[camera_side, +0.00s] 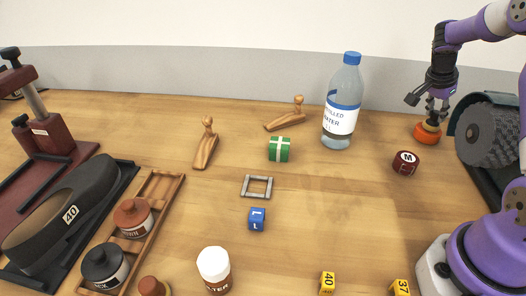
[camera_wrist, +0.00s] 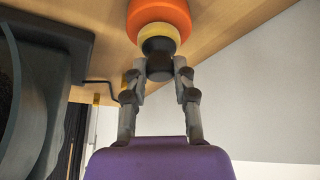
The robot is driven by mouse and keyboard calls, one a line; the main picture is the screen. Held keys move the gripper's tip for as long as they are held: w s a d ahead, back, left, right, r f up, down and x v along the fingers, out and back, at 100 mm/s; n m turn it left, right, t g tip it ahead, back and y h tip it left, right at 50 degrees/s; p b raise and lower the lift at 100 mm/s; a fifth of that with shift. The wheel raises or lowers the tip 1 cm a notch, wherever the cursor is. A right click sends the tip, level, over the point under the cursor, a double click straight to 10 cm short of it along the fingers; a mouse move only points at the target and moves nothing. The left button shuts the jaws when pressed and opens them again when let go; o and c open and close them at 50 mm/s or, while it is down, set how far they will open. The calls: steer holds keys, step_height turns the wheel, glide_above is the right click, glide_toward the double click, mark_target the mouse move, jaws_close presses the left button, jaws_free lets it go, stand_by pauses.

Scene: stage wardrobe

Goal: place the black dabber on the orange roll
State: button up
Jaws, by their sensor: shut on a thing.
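The orange roll (camera_side: 426,136) stands on the table at the right, in front of the back wall. It also shows at the top of the wrist view (camera_wrist: 159,16). My gripper (camera_side: 434,117) is directly over it, pointing down. In the wrist view my gripper (camera_wrist: 160,72) is shut on the black dabber (camera_wrist: 158,58), with a finger on each side of its dark body. The dabber's pale yellow end faces the orange roll and seems to meet it; I cannot tell whether it rests there or hangs just above.
A dark grinding wheel (camera_side: 488,133) stands close to the right of the roll. A maroon tin (camera_side: 405,163) lies to the front left, and a water bottle (camera_side: 343,105) stands further left. The table between the tin and the small grey frame (camera_side: 257,187) is clear.

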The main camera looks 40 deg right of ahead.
steer(key=shift+f, duration=0.2)
steer(key=o, duration=0.9)
steer(key=shift+o, duration=0.2)
steer(key=v, duration=1.2)
steer(key=w+a+r+n+t, duration=0.1)
steer(key=a+r+n+t, duration=0.2)
steer(key=a+n, duration=0.45)
steer(key=s+a+f+n+t+y, duration=0.1)
steer(key=s+a+n+y, duration=0.1)
steer(key=a+n, duration=0.4)
steer(key=s+a+f+n+t+y, duration=0.1)
steer(key=s+a+n, duration=0.3)
steer(key=a, duration=1.1)
steer(key=n+t+y, duration=0.1)
steer(key=n, duration=0.1)
steer(key=shift+s+a+f+n+t+y, duration=0.2)
steer(key=shift+s+a+n+t+y, duration=0.1)
steer(key=shift+s+a+n+y, duration=0.1)
